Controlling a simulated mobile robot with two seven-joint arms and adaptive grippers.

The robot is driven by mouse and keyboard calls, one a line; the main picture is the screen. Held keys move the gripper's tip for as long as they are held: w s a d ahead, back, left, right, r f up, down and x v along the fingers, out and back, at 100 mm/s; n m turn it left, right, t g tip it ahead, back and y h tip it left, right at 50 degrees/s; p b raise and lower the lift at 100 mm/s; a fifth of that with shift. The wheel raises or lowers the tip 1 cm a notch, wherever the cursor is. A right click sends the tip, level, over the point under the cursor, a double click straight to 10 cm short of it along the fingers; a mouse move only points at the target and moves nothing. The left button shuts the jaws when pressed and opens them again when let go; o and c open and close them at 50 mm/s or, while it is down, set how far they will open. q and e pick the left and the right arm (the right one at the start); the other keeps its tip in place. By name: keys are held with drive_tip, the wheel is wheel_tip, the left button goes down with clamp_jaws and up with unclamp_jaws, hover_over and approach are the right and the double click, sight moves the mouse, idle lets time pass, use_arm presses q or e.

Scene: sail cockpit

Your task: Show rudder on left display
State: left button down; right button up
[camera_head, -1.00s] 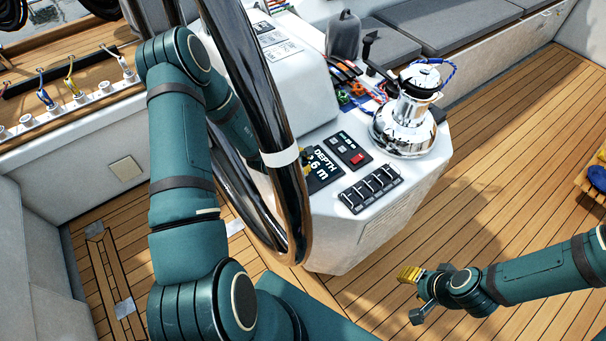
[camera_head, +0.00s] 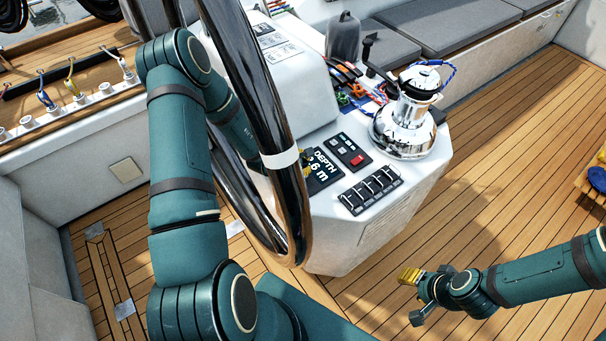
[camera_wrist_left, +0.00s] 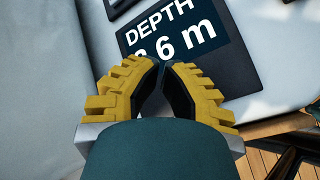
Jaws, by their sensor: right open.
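The display (camera_head: 323,170) on the white console reads "DEPTH" with a value ending in "6 m"; the wheel hides part of it. In the left wrist view the display (camera_wrist_left: 228,65) shows large white letters on a dark screen. My left gripper (camera_wrist_left: 163,72) has its yellow fingertips close together over the display's lower edge; nothing shows between them. Whether it touches the display I cannot tell. In the head view it is mostly hidden behind the wheel. My right gripper (camera_head: 412,297) is open and empty above the deck at lower right.
The black steering wheel (camera_head: 262,90) stands between my head camera and the display. Beside the display are a small button panel (camera_head: 347,151) with a red button and a row of switches (camera_head: 370,190). A chrome winch (camera_head: 408,125) stands behind.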

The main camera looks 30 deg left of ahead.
use_arm(q)
drive_tip(key=shift+f, duration=0.1)
drive_tip(key=shift+f+b, duration=0.35)
drive_tip(key=shift+b, duration=0.1)
drive_tip(key=shift+f+b, duration=0.45)
idle(0.8)
drive_tip(key=shift+r, duration=0.1)
drive_tip(key=shift+r+p, duration=0.55)
drive_tip(key=shift+r, duration=0.25)
drive_tip(key=shift+r+p, duration=1.3)
drive_tip(key=shift+r, duration=0.85)
drive_tip(key=shift+w+a+r, duration=0.2)
drive_tip(key=shift+a+r, duration=0.1)
drive_tip(key=shift+a, duration=0.05)
